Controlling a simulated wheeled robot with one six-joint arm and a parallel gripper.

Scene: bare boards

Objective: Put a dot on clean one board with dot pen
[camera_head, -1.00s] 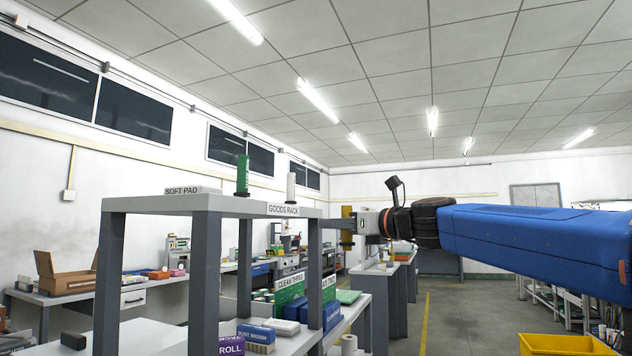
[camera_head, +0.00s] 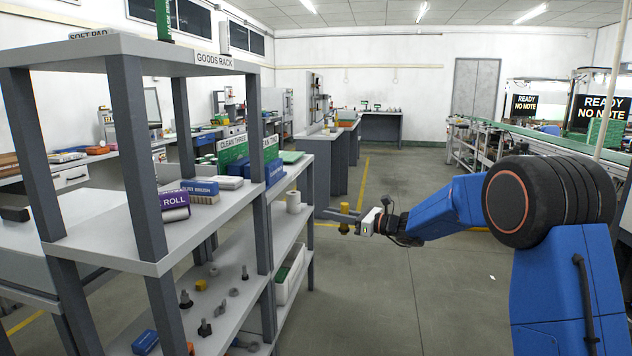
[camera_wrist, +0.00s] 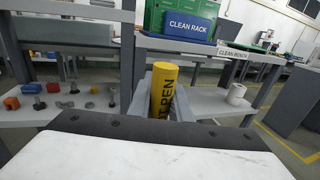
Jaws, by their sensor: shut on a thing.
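My gripper (camera_head: 350,222) is shut on the yellow dot pen (camera_head: 345,209) and holds it upright, clear of the rack on its left. In the wrist view the pen (camera_wrist: 162,90) stands between the fingers with "PEN" readable on its side. A green board labelled CLEAN THREE (camera_head: 231,143) stands upright on the rack's shelf. A second green board (camera_head: 270,146) stands beside it, its label only partly readable. I cannot make out a board labelled clean one.
The grey goods rack (camera_head: 180,52) fills the left. Its shelves hold a purple roll (camera_head: 172,202), a blue box (camera_head: 200,188) and a white roll (camera_head: 293,201). Bolts lie lower. A CLEAN BENCH sign (camera_wrist: 246,53) shows in the wrist view. Open floor (camera_head: 420,290) lies right of the rack.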

